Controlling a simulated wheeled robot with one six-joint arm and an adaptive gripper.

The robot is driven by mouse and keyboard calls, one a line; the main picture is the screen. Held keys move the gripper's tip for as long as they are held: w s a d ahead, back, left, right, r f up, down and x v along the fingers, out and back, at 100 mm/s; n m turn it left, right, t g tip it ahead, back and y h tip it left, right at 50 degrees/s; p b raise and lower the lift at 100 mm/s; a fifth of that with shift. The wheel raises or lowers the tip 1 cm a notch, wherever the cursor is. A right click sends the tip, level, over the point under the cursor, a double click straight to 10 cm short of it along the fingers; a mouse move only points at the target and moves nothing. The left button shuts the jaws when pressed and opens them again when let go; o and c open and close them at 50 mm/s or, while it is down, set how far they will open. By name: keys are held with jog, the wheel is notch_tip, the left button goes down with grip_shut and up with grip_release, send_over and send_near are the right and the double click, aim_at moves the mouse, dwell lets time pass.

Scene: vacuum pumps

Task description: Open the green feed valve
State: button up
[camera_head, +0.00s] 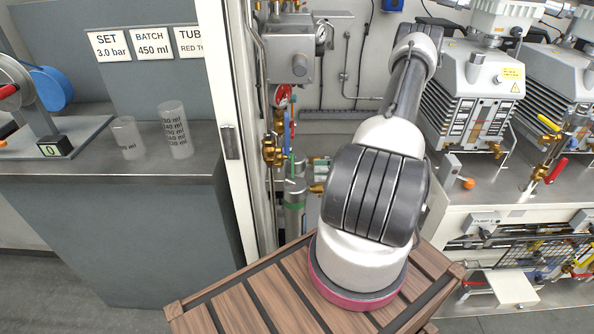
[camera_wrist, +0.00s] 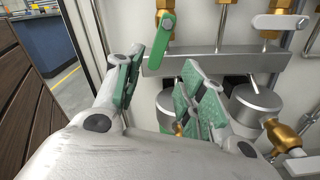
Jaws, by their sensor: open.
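The green valve lever (camera_wrist: 163,35) shows in the wrist view at top centre. It hangs down and slightly left from a brass valve body (camera_wrist: 167,5), in front of a grey metal bar. My gripper (camera_wrist: 163,74) is open, with one green-padded finger to the left and one to the right. The lever lies ahead of the gap between the fingers, and nothing is between the pads. I cannot tell the exact distance to the lever. In the head view, my arm hides the gripper.
A grey-handled lever (camera_wrist: 278,22) sits on brass fittings to the right. Below the grey bar (camera_wrist: 205,62) are metal cylinders (camera_wrist: 255,102) and a brass valve (camera_wrist: 283,135). In the head view, a counter with clear beakers (camera_head: 175,130) is left, and vacuum pumps (camera_head: 475,95) are right.

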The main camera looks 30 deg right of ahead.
jog(key=x, duration=0.8)
jog(key=shift+s+r, duration=0.2)
jog(key=shift+c, duration=0.4)
grip_shut()
